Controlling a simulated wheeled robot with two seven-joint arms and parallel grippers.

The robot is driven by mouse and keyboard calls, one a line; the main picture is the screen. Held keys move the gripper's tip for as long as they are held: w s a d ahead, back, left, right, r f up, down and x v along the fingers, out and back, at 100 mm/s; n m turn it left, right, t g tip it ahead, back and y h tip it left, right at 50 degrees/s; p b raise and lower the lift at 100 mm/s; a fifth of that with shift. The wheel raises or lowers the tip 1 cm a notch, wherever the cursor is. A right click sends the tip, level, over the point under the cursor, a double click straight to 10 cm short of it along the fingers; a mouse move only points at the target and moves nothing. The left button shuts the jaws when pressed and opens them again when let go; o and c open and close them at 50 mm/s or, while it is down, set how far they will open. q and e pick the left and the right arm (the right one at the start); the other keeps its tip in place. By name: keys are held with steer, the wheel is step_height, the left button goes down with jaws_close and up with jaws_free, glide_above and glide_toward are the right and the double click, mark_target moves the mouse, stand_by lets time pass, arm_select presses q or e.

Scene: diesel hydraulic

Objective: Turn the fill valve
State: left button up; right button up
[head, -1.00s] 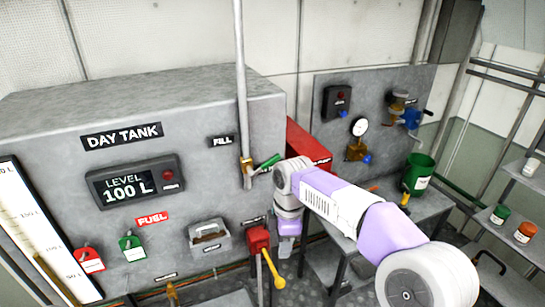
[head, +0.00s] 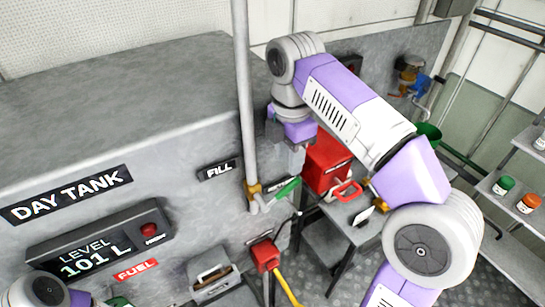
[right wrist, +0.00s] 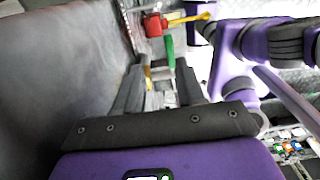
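The fill valve (head: 254,188) is a brass body on the grey vertical pipe, beside the FILL label (head: 218,169) on the day tank. Its green handle (head: 288,189) points right and slightly up. In the right wrist view the green handle (right wrist: 169,50) shows beyond and between the dark fingers. My right gripper (right wrist: 160,72) is open, its fingers apart with nothing seen between them. In the head view my right gripper (head: 294,158) points down just above the handle; its fingertips are hard to make out. The level display (head: 84,256) reads 101 L. My left gripper is out of view.
A red box (head: 326,165) stands right behind the handle on a grey table. A red valve (head: 264,254) with a yellow lever (head: 287,288) is below. Part of my left arm shows at the lower left. Shelves with jars (head: 503,185) stand at right.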

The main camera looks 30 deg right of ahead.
mark_target(291, 182)
steer(key=f, duration=0.3)
steer(key=s+f+b, duration=0.1)
steer(key=f, duration=0.2)
steer(key=shift+s+f, duration=0.2)
steer(key=shift+f, duration=0.2)
steer(key=shift+s+f, duration=0.15)
steer(key=shift+c, duration=1.2)
jaws_close()
